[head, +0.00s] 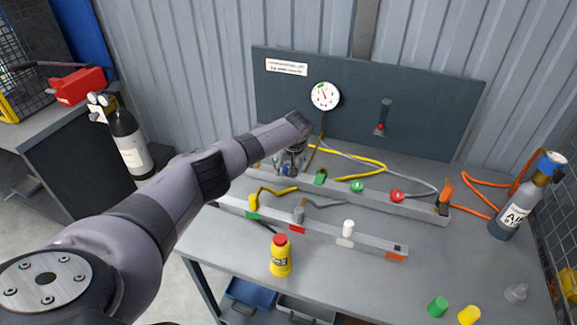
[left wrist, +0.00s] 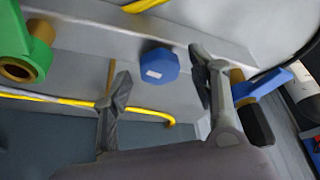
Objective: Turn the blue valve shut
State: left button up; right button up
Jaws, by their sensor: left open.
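A blue faceted knob (left wrist: 159,65) sits on the grey rail in the left wrist view. A separate blue lever handle (left wrist: 265,84) on a brass fitting is right of it. My left gripper (left wrist: 163,88) is open. The knob lies between its two spread fingers with gaps on both sides, and I see no contact. In the head view my left gripper (head: 289,163) reaches down at the rear rail's left end. Only a little blue (head: 287,171) shows under it there; most is hidden. My right gripper is not in view.
A green lever valve (head: 320,176), green knob (head: 357,185), red knob (head: 397,196) and orange lever (head: 446,190) follow along the rear rail. Yellow and grey hoses run behind. A yellow bottle (head: 280,257) and a grey cylinder (head: 520,200) stand on the bench. The bench's right middle is clear.

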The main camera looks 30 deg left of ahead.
pick_arm(q)
jog(key=shift+c, duration=0.3)
jog(key=c, duration=1.1)
